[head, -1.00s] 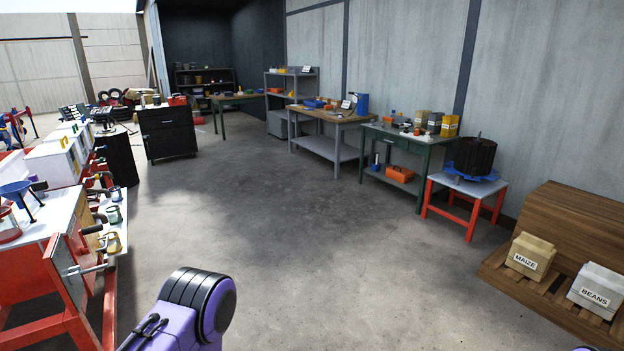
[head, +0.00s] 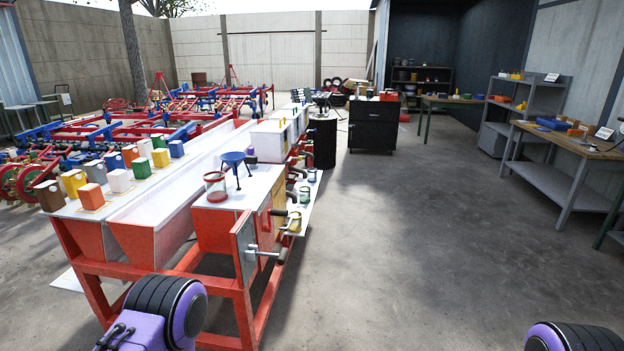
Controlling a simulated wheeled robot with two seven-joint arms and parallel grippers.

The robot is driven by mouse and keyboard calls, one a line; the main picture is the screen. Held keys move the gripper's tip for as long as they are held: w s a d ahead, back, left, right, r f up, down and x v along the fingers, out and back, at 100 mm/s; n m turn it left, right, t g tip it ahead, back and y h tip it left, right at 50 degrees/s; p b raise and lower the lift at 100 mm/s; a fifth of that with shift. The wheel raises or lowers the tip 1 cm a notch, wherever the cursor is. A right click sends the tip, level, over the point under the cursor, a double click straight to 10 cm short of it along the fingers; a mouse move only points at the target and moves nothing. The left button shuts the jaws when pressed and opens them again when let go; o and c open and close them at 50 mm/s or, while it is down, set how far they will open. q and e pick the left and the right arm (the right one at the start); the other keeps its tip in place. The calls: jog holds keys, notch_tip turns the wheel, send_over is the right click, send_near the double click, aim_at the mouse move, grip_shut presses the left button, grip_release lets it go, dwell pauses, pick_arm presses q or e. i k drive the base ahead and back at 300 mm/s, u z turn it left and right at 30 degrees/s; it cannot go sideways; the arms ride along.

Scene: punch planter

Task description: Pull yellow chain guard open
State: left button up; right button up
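A red planter machine (head: 213,228) with a white top stands left of centre in the head view. Only purple and black parts of my arms show at the bottom edge. Both my grippers are out of view.
A blue funnel (head: 234,160) and a red-rimmed jar (head: 216,186) stand on the planter. Several coloured boxes line its left side. A black cabinet (head: 373,125) and a wooden-topped bench (head: 571,142) stand farther back. The concrete floor right of the planter is clear.

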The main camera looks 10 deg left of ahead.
aim_at(278, 192)
jog(key=u, duration=0.3)
jog(key=i, duration=0.85)
jog(key=z, duration=1.05)
jog(key=i, duration=1.95)
jog(key=u, duration=1)
jog(key=i, duration=0.7)
jog(key=u, duration=0.55)
